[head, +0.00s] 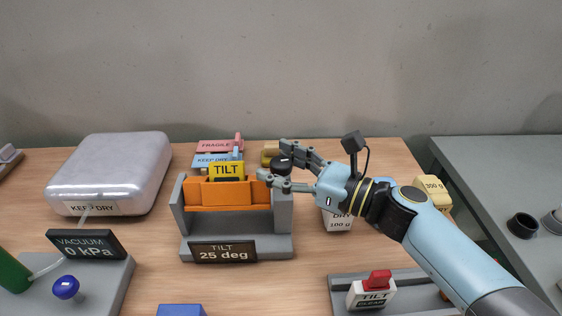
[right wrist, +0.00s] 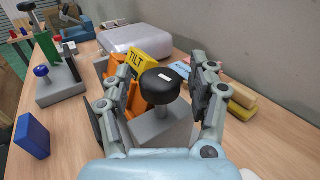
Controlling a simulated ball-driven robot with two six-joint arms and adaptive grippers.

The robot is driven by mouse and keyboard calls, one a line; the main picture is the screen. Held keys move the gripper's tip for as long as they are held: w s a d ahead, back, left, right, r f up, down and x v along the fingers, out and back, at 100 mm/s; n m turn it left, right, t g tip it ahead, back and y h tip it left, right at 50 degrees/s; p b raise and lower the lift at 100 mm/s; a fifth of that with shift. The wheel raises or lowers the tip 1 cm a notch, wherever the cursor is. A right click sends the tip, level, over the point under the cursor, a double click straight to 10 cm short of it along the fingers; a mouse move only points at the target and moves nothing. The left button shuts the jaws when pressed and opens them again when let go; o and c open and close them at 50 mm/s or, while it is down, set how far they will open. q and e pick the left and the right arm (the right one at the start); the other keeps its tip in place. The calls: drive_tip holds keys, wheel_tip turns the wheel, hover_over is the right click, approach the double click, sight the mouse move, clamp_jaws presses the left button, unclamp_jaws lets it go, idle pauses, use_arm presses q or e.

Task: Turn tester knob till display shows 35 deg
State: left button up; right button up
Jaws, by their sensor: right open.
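The tilt tester (head: 187,236) is a grey stand with an orange cradle (head: 230,195) and a yellow TILT block (head: 227,171) on it. Its display (head: 222,252) reads 25 deg. The black knob (head: 281,163) is on the tester's right side, with a white mark on top in the right wrist view (right wrist: 160,86). My right gripper (head: 272,165) is open, with its fingers on either side of the knob; I cannot tell whether they touch it. The fingers also show around the knob in the right wrist view (right wrist: 165,85). My left gripper is not in view.
A silver KEEP DRY case (head: 110,172) stands at the left. The vacuum stand (head: 105,280) has a blue knob and a 0 kPa display. A red-topped TILT CLEAR switch (head: 375,289) is at the front right. Pink and blue tags (head: 215,146) lie behind the tester. Weights stand beneath and beyond my right arm.

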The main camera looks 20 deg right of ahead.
drive_tip(key=c, duration=1.2)
drive_tip(key=shift+w+f+n+g+y+b, duration=0.1)
drive_tip(key=shift+n+g+y+b, duration=0.2)
drive_tip(key=shift+n+g+y, duration=0.25)
clamp_jaws()
drive_tip(key=n+g+y+b, duration=0.3)
drive_tip(key=g, duration=0.1)
drive_tip(key=shift+f, duration=0.1)
unclamp_jaws()
drive_tip(key=shift+n+g+y+b, duration=0.95)
drive_tip(key=shift+n+g+b, duration=0.6)
drive_tip(key=shift+g, duration=0.9)
drive_tip(key=shift+n, duration=0.3)
drive_tip(key=o, duration=1.2)
drive_tip(key=shift+d, duration=0.1)
